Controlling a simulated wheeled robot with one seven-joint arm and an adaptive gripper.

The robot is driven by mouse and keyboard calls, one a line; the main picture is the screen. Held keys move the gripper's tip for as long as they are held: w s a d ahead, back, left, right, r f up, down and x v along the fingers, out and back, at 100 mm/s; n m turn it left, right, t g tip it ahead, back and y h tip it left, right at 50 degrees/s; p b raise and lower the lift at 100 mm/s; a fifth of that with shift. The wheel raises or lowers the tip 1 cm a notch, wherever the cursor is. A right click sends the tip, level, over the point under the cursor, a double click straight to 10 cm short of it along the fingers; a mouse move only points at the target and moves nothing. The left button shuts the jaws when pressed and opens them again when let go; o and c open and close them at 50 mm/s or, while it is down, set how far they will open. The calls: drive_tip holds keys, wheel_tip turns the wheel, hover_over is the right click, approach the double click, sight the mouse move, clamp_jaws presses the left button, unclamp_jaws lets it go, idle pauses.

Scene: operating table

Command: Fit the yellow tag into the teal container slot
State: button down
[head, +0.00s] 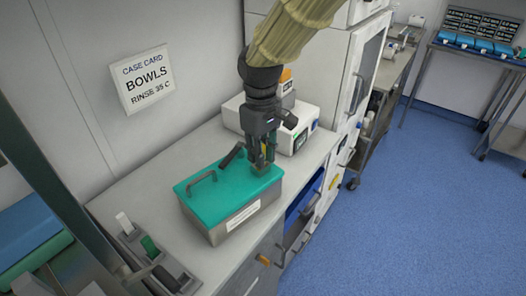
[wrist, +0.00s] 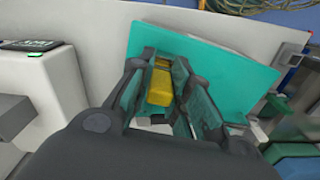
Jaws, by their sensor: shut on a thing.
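The teal container (head: 222,210) is a metal box with a teal lid, a dark handle on the lid and a white label on its front side. It stands on the light counter. My gripper (head: 262,165) is over the right end of the lid, pointing down. In the wrist view my gripper (wrist: 172,98) is shut on the yellow tag (wrist: 160,86), which sits between the fingers above the teal lid (wrist: 235,85). The slot is hidden, and I cannot tell whether the tag touches the container.
A white device (head: 297,132) stands behind the container on the counter (head: 120,207). A grey holder (head: 128,244) with white, green and dark pieces is at the front left. A card reading "BOWLS" (head: 146,80) hangs on the wall. Blue floor (head: 400,200) lies open to the right.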

drive_tip(key=shift+f, duration=0.1)
drive_tip(key=c, duration=1.3)
unclamp_jaws()
drive_tip(key=shift+f, duration=0.1)
wheel_tip(320, 180, up, 12)
drive_tip(key=shift+r+b, duration=0.2)
drive_tip(key=shift+b, duration=0.65)
